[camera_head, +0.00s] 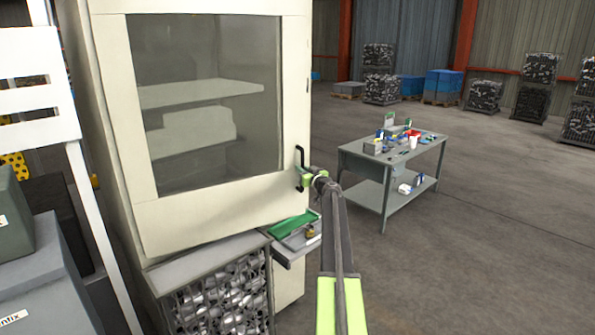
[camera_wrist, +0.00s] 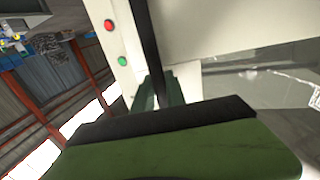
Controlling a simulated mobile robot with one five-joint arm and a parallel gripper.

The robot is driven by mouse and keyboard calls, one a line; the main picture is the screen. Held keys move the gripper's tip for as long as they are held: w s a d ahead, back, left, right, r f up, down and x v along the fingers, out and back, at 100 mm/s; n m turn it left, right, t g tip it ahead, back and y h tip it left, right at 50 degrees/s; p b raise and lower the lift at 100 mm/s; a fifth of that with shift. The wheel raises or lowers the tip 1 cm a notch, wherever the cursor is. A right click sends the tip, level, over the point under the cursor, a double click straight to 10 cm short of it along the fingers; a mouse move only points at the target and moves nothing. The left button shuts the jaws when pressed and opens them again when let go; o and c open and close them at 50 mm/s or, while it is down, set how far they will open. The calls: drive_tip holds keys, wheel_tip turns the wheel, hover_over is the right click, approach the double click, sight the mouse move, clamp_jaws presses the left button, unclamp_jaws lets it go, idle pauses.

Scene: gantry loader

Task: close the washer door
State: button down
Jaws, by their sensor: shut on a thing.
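The washer (camera_head: 115,190) is a tall cream cabinet at the left of the head view. Its door (camera_head: 225,208) has a cream frame around a large window, through which pale shelves show. A black upright handle (camera_head: 299,157) sits at the door's right edge. My gripper (camera_head: 305,180) is at the lower part of this handle and shut on it. In the wrist view the dark handle bar (camera_wrist: 147,45) runs down between the green fingers of my gripper (camera_wrist: 160,98). I cannot tell how wide any gap at the door's edge is.
A grey workbench (camera_head: 362,168) with small items stands to the right. Below the door are a wire crate of metal parts (camera_head: 222,295) and a small shelf with a green tray (camera_head: 293,222). Grey boxes (camera_head: 40,285) stand at left. The floor (camera_head: 470,240) at right is clear.

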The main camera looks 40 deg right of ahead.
drive_tip(key=c, duration=1.5)
unclamp_jaws()
drive_tip(key=shift+s+d, duration=0.15)
drive_tip(key=shift+d, duration=0.15)
drive_tip(key=shift+o, duration=0.7)
drive_tip(key=shift+a, duration=0.25)
drive_tip(key=v, duration=1.7)
drive_tip(key=shift+a, duration=0.15)
drive_tip(key=shift+r, duration=0.15)
drive_tip(key=shift+c, duration=0.5)
